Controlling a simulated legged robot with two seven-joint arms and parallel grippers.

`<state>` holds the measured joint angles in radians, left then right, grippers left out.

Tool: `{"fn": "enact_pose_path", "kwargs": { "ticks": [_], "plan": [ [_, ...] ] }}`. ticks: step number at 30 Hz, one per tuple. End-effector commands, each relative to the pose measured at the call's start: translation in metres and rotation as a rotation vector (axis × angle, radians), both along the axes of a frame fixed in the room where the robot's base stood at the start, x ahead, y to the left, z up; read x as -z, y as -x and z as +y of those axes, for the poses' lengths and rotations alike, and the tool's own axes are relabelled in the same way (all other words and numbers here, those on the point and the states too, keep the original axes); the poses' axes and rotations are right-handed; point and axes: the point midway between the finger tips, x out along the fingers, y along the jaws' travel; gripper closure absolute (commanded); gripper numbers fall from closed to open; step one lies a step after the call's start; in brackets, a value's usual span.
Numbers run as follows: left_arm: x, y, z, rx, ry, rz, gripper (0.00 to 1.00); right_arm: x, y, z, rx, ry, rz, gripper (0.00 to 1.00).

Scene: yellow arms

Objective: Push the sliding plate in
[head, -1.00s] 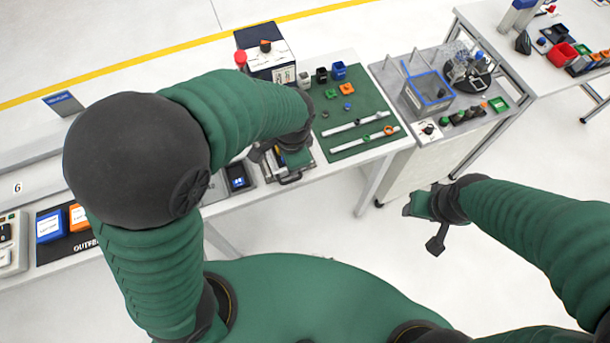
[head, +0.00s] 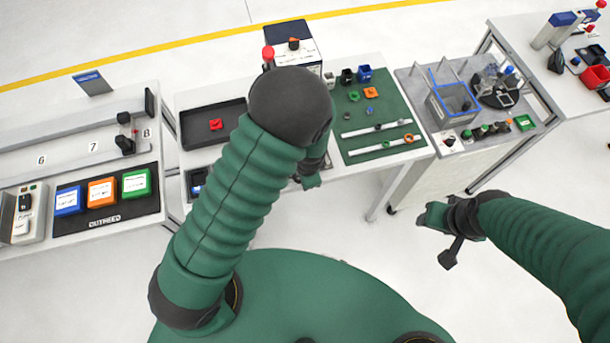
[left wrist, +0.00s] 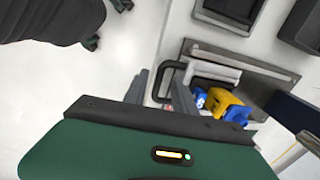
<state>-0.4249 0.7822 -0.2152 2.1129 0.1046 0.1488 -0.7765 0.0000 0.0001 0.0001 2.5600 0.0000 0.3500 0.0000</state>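The sliding plate (left wrist: 218,72) is a flat metal piece with a black bar handle (left wrist: 168,66) at its left end, seen in the left wrist view. It sits in a fixture holding blue and yellow parts (left wrist: 222,103). My left gripper (left wrist: 160,90) has its two fingers apart, and the handle shows between them in the picture. I cannot tell whether they touch it. In the head view my left gripper (head: 312,180) is at the table's front edge, and my left arm hides most of the fixture. My right gripper (head: 440,234) is open and empty, over the floor.
A dark tray (head: 185,135) with a red part lies left of my left arm. A green mat (head: 360,105) with white rails and small parts lies to the right. A grey cart (head: 415,85) with a bin stands further right. Floor in front of the tables is clear.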

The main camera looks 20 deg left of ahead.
Motion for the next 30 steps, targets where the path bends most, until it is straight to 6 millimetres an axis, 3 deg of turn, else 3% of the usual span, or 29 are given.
{"fn": "enact_pose_path", "kwargs": {
  "ticks": [4,12,30],
  "plan": [
    [-0.0003,0.0,-0.0001,0.0,0.0,0.0,0.69,0.0001,0.0,0.0,0.0,0.0,0.0,0.51],
    [-0.0005,-0.0001,-0.0002,0.0,0.0,0.0,1.0,0.0001,0.0,0.0,0.0,0.0,0.0,0.51],
    [-0.0005,0.0,0.0,0.0,0.0,0.0,1.0,0.0001,0.0,0.0,0.0,0.0,0.0,0.51]
  ]
}}
